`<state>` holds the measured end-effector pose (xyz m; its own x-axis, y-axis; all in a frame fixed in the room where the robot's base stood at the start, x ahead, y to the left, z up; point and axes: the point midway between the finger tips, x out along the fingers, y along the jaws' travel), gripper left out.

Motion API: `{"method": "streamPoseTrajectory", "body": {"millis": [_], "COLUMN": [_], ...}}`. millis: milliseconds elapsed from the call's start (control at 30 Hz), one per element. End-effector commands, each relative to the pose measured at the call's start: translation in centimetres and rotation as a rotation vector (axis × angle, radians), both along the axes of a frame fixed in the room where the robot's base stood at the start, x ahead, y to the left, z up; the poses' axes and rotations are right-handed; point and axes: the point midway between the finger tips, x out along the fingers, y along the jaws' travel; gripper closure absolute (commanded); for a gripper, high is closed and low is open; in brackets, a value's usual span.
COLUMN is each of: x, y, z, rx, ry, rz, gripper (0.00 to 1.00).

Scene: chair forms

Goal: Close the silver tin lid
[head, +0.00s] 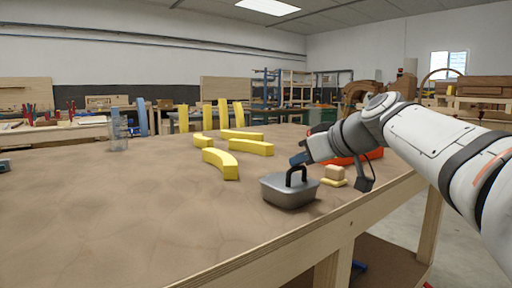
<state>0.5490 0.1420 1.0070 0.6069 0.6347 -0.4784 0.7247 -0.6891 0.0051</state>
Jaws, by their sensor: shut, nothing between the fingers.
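The silver tin (288,194) stands on the brown tabletop near its front edge, right of the middle in the head view. It is a small grey tub with slanting sides and a flat grey top. A black arched shape stands on the top like a handle. Whether the lid is fully down is too small to tell. My gripper (298,161) comes in from the right, just above and behind the tin, close to the black arch. It is shut with nothing held. Its fingertips are partly hidden, and I cannot tell whether they touch the arch.
A pale yellow block (335,174) lies just right of the tin. A curved yellow piece (221,163) and other yellow pieces lie behind it. An orange-red piece (367,157) is partly behind my arm. A clear beaker (118,134) stands far left. The tabletop's left front is clear.

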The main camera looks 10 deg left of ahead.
Motion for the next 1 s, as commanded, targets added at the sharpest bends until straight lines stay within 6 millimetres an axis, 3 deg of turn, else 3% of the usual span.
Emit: {"method": "streamPoseTrajectory", "body": {"millis": [33,100,700,867,1000], "x": [0.0,0.0,0.1,0.2,0.4], "y": [-0.3,-0.4,-0.6,-0.4,0.1], "z": [-1.3,-1.6,-1.9,-0.5,2.5], "rx": [-0.013,-0.016,-0.016,-0.014,-0.007], "ry": [0.021,0.024,0.028,0.023,0.01], "rz": [0.002,0.003,0.0,0.0,-0.003], "gripper": [1.0,1.0,1.0,1.0,1.0]}}
